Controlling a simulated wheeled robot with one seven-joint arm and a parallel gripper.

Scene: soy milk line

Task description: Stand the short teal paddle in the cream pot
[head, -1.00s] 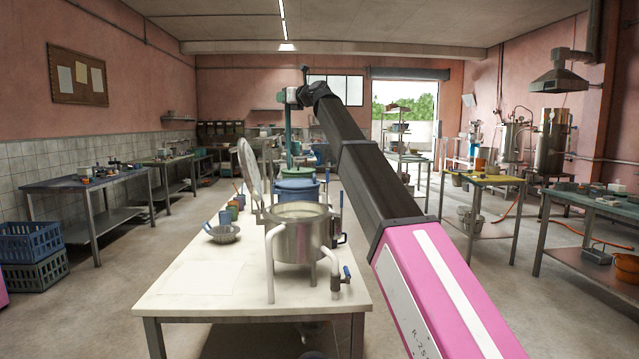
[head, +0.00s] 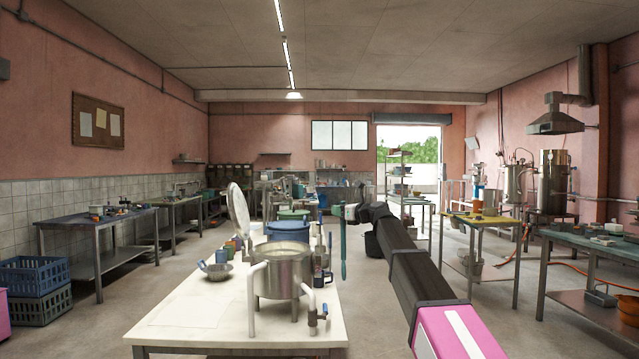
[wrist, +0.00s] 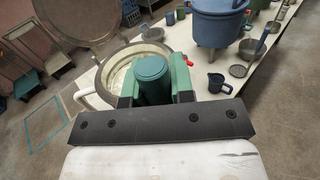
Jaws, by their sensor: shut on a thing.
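My gripper (head: 350,212) is shut on the short teal paddle (head: 343,252), which hangs upright below it, at the right side of the white table in the head view. In the wrist view the paddle's round teal end (wrist: 152,78) sits between the green jaws, and its lower part is hidden. Behind it in that view is the open rim of a steel pot (wrist: 103,72). This pot also stands at the table's front in the head view (head: 277,280) with pale contents. I cannot tell for certain which vessel is the cream pot.
A blue pot (head: 288,231) stands behind the steel one, with a raised round lid (head: 239,216) to the left. Small cups and a metal bowl (head: 217,270) are on the left. The front left of the white table (head: 165,338) is mostly clear.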

